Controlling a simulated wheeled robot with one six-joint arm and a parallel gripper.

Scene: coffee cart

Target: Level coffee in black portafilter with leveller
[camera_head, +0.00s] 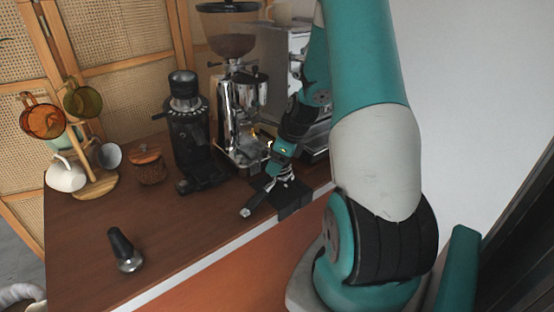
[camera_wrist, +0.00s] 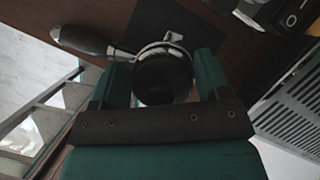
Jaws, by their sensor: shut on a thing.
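The black portafilter's dark handle (camera_wrist: 82,40) points left in the wrist view, and its metal rim (camera_wrist: 150,48) shows behind the leveller. In the head view the handle (camera_head: 248,211) points to the cart's front. A round dark leveller (camera_wrist: 163,82) sits between my fingers, over the portafilter basket. It hides the coffee, and I cannot tell how deep it sits. My gripper (camera_wrist: 164,78) is shut on the leveller. In the head view my gripper (camera_head: 285,166) is low over the portafilter, by a black mat (camera_head: 294,198) at the cart edge.
A black grinder (camera_head: 188,135), a chrome grinder (camera_head: 238,110) and the espresso machine (camera_head: 282,68) stand behind. A cup rack (camera_head: 97,185) and a brown jar (camera_head: 148,165) are at left. The counter (camera_head: 185,235) between is clear.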

